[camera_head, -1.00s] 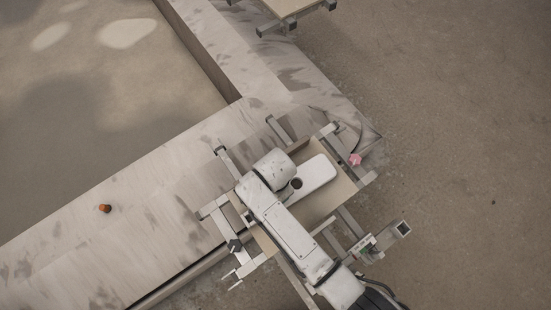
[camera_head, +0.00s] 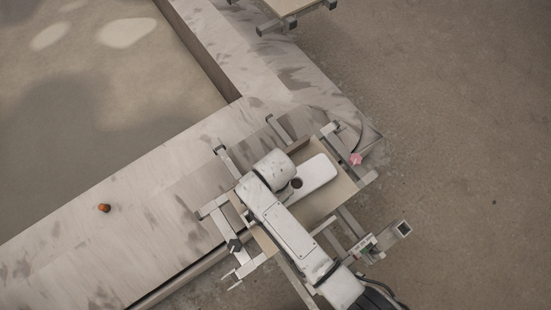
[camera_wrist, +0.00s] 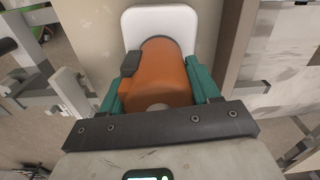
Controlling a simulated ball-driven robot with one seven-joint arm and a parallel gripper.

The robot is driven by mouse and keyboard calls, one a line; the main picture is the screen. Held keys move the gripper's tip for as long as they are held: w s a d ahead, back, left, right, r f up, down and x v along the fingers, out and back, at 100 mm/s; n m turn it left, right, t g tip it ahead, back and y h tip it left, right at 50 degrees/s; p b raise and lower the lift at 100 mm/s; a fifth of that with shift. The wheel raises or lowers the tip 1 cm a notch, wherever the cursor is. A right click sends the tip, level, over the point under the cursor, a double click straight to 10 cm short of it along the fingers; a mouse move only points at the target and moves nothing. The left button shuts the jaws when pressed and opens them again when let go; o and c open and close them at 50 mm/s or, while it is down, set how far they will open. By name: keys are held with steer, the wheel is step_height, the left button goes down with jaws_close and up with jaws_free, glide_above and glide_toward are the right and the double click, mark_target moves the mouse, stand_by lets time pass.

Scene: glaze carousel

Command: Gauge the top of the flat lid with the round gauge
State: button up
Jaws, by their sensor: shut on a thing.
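In the wrist view, my gripper (camera_wrist: 160,88) has its two teal fingers shut on an orange rounded body with a dark grey block on its side, which looks like the round gauge (camera_wrist: 165,70). Just beyond it is a white plate with rounded corners, which looks like the flat lid (camera_wrist: 160,18). In the head view the white lid (camera_head: 318,172) lies on a beige board, partly covered by my arm. A dark round spot shows beside my arm at its near end. My gripper and the gauge are hidden under the arm there. I cannot tell whether gauge and lid touch.
The beige board (camera_head: 343,189) sits in a frame of metal bars. A pink star-shaped thing (camera_head: 355,159) is at its right corner. A small orange and dark thing (camera_head: 104,208) stands on the pale ledge (camera_head: 70,235) at left. Another framed board (camera_head: 290,6) is at the top.

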stand_by(0.4)
steer(key=o, duration=1.2)
steer(key=shift+c, duration=0.2)
step_height(320, 180, up, 11)
steer(key=shift+f+p, duration=0.1)
steer(key=shift+p, duration=0.25)
steer(key=s+d+r+n, duration=0.1)
steer(key=s+d+n, duration=0.2)
steer(key=d, duration=0.6)
steer(key=s+d+r+n, duration=0.2)
steer(key=s+d, duration=0.4)
steer(key=d, duration=0.3)
steer(key=s+d+r+n+t, duration=0.1)
steer(key=s+d+n, duration=0.3)
steer(key=d, duration=0.5)
steer(key=shift+s+r+n, duration=0.3)
steer(key=shift+s, duration=0.15)
